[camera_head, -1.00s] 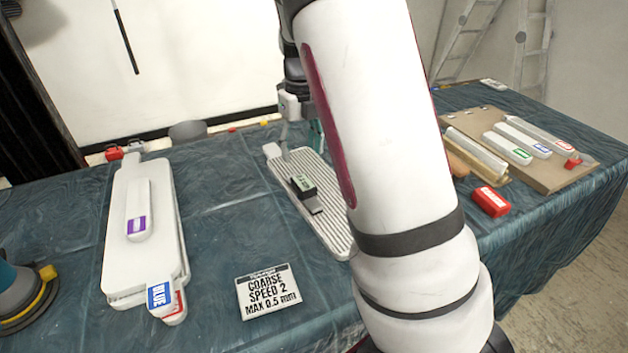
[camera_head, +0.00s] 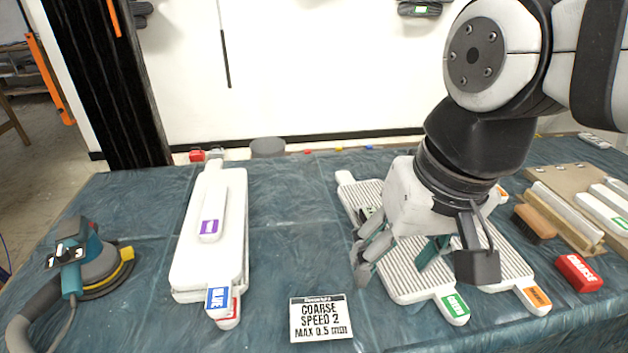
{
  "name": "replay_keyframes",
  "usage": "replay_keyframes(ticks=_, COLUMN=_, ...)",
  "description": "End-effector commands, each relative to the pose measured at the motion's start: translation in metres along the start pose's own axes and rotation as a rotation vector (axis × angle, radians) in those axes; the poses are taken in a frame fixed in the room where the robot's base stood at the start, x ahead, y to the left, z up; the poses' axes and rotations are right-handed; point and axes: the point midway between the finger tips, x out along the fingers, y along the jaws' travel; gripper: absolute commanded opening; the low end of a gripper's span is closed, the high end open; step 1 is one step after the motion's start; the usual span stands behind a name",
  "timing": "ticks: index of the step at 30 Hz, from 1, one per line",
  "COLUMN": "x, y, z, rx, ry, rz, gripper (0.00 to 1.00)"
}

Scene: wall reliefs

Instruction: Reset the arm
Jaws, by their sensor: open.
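My gripper (camera_head: 400,268) hangs from my arm at the right of the head view, pointing down over the ribbed white boards. Its fingers are apart and nothing shows between them. A ribbed board with a green label (camera_head: 413,293) lies under the gripper, and a ribbed board with an orange label (camera_head: 510,268) lies beside it to the right. The gripper hides part of both boards. I cannot tell whether the fingertips touch the green-labelled board. A dark item (camera_head: 366,213) on that board is mostly hidden behind the gripper.
White boards with blue and red labels (camera_head: 185,262) lie left of centre, a purple-labelled bar (camera_head: 210,215) on top. A sander (camera_head: 90,262) stands far left. A sign (camera_head: 320,318) lies at the front. A red block (camera_head: 578,273) and brush (camera_head: 535,222) are at right.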

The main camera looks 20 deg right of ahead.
Motion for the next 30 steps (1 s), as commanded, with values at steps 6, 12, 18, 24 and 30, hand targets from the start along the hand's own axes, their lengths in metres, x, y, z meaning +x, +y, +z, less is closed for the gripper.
replay_keyframes(ticks=6, x=0.003, y=0.004, z=0.021, rx=-0.222, ry=0.027, rz=0.036, gripper=0.57)
replay_keyframes(ticks=12, x=0.003, y=0.004, z=0.022, rx=-0.236, ry=0.027, rz=0.037, gripper=0.57)
replay_keyframes(ticks=18, x=-0.009, y=0.004, z=0.020, rx=-0.235, ry=0.043, rz=0.036, gripper=0.57)
replay_keyframes(ticks=24, x=-0.050, y=0.001, z=0.013, rx=-0.239, ry=0.112, rz=0.035, gripper=0.57)
replay_keyframes(ticks=30, x=-0.069, y=-0.001, z=0.008, rx=-0.242, ry=0.153, rz=0.034, gripper=0.57)
